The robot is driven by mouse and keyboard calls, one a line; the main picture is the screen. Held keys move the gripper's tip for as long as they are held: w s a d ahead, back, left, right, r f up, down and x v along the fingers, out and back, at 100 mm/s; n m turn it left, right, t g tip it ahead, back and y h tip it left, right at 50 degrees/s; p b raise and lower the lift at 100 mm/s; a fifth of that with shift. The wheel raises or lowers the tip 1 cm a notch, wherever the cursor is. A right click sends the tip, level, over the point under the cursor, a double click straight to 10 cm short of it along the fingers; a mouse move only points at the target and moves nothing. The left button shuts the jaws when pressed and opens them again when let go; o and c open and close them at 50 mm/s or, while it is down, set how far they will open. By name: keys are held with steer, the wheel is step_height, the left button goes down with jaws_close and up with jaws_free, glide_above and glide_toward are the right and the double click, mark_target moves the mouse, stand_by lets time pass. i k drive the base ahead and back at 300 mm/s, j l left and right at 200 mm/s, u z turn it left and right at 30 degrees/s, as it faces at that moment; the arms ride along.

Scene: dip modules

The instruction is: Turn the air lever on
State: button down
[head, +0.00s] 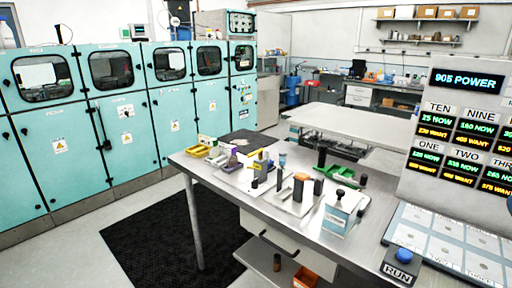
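I cannot pick out the air lever for certain. A metal table (208,176) holds several small modules with upright posts and knobs. A pale plate (284,199) bears an orange-topped post (299,187) and dark posts. Any lever's position is too small to tell. My gripper is not in view.
A display panel (467,79) reading "905 POWER" stands at right, above a sloped board with a blue RUN button (404,256). Teal cabinets (75,120) line the left wall. A black mat (185,245) covers open floor left of the table. An orange bin (305,277) is below.

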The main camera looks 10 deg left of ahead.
mark_target(256, 153)
steer(key=i+j+z, duration=0.1)
steer(key=j, duration=0.25)
steer(key=i+j, duration=0.25)
steer(key=j, duration=0.15)
steer(key=i+j+z, duration=0.15)
steer(key=j, duration=0.2)
steer(key=i+j+z, duration=0.1)
steer(key=j, duration=0.3)
steer(key=i+j, duration=0.2)
steer(key=j, duration=0.2)
steer(key=i+j+z, duration=0.15)
steer(key=j, duration=0.25)
steer(key=i+j, duration=0.1)
steer(key=j, duration=0.3)
steer(key=i+j+z, duration=0.15)
steer(key=j, duration=0.3)
